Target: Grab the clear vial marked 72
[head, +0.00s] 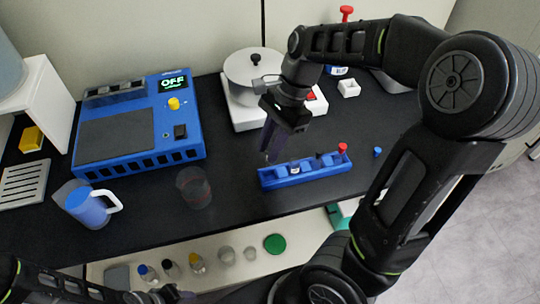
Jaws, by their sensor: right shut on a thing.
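The blue vial rack (305,176) stands on the black bench, with several slots along it. A small vial (294,169) stands in it near the middle, and a red-topped item (343,149) stands at its right end. My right gripper (268,151) points down above the rack's left end. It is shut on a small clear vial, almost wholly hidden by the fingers. No number such as 72 can be read at this size. My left gripper (170,295) is low at the bottom edge, in front of the bench, and its fingers are unclear.
A blue device reading OFF (138,128) and a blue pitcher (88,207) are at left. A clear beaker (194,188) stands left of the rack. A round metal chamber (252,78) is behind my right gripper. A lower shelf (230,268) holds several bottles. The front bench edge is clear.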

